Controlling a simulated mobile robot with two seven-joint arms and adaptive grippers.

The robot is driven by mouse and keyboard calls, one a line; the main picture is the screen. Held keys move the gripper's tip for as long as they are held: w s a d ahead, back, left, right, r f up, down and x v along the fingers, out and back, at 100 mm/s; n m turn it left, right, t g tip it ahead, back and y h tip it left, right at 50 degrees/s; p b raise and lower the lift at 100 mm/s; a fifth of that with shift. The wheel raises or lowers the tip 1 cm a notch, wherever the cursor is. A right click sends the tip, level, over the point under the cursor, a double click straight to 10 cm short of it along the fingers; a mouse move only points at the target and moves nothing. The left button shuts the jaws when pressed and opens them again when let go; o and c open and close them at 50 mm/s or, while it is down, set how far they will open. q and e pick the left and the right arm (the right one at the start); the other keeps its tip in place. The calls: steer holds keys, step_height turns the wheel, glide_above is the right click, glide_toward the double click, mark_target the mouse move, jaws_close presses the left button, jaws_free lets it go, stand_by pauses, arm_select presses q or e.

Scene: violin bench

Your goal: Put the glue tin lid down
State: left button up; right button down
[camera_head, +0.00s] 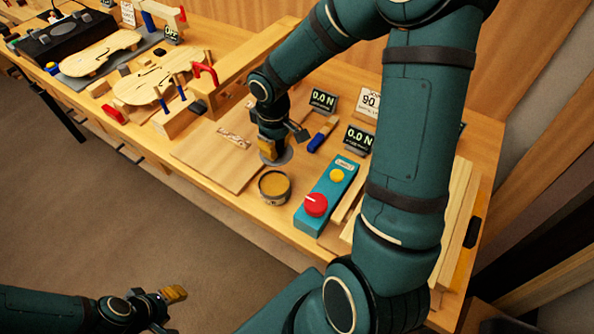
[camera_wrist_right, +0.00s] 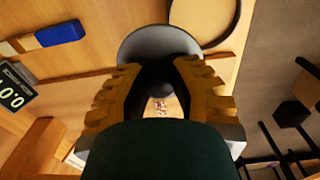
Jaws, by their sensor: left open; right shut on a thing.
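The glue tin lid is a grey disc (camera_head: 284,160) at my right gripper (camera_head: 269,153), beside the open glue tin (camera_head: 274,187). In the right wrist view the lid (camera_wrist_right: 150,38) lies just beyond the right fingertips (camera_wrist_right: 158,62), which are shut on its dark knob. The lid looks level and at or close above the bench top; I cannot tell whether it touches. The tin shows tan glue inside, and its rim also shows in the right wrist view (camera_wrist_right: 203,42). My left gripper (camera_head: 176,294) is open and empty over the floor, away from the bench.
A teal box (camera_head: 327,196) with red and yellow buttons stands right of the tin. A flat wooden board (camera_head: 215,160) lies left of the lid. Behind are a blue-handled brush (camera_head: 321,136) and displays (camera_head: 358,139) reading 0.0 N. Violin parts and clamps (camera_head: 150,86) fill the far left.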

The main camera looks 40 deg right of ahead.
steer(key=s+d+r+n, duration=0.1)
steer(key=s+d, duration=0.1)
steer(key=d, duration=0.2)
steer(key=b, duration=0.3)
glide_above(295, 169)
steer(key=shift+n, duration=0.3)
step_height(295, 169, down, 6)
steer(key=shift+f, duration=0.1)
steer(key=shift+d+f+b, duration=0.1)
steer(key=shift+f+b, duration=0.2)
steer(key=shift+f, duration=1.3)
steer(key=shift+f, duration=0.25)
steer(key=c, duration=0.9)
jaws_free()
steer(key=shift+c, duration=0.2)
steer(key=shift+o, duration=0.2)
steer(key=shift+r, duration=0.1)
